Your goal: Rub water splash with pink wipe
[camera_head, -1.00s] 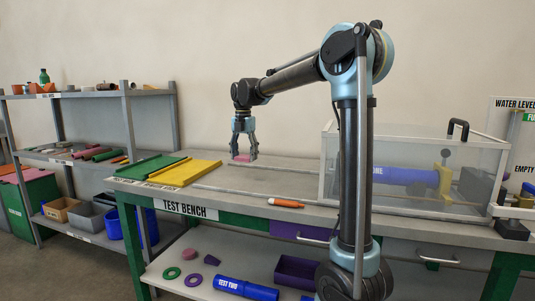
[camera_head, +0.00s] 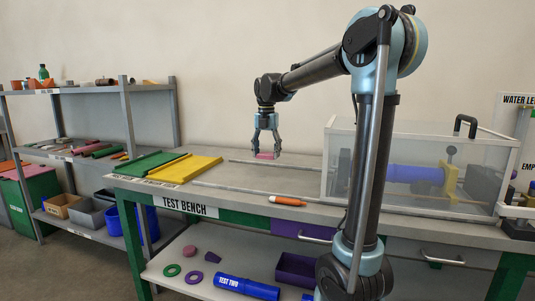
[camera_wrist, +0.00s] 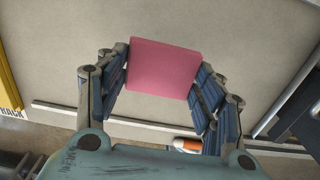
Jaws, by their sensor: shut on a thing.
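My gripper (camera_head: 266,151) is shut on the pink wipe (camera_head: 266,155), a small pink block, and holds it over the bench top. In the wrist view the pink wipe (camera_wrist: 162,68) sits between the two fingers, with the grey bench top below it. I cannot make out a water splash in either view. The gap between the wipe and the bench is hard to judge.
The test bench (camera_head: 240,182) has green and yellow trays (camera_head: 193,168) at its left and a clear tank (camera_head: 340,165) at its right. An orange marker-like tool (camera_head: 288,201) lies near the front edge by a thin rail. A shelf (camera_head: 100,92) stands at left.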

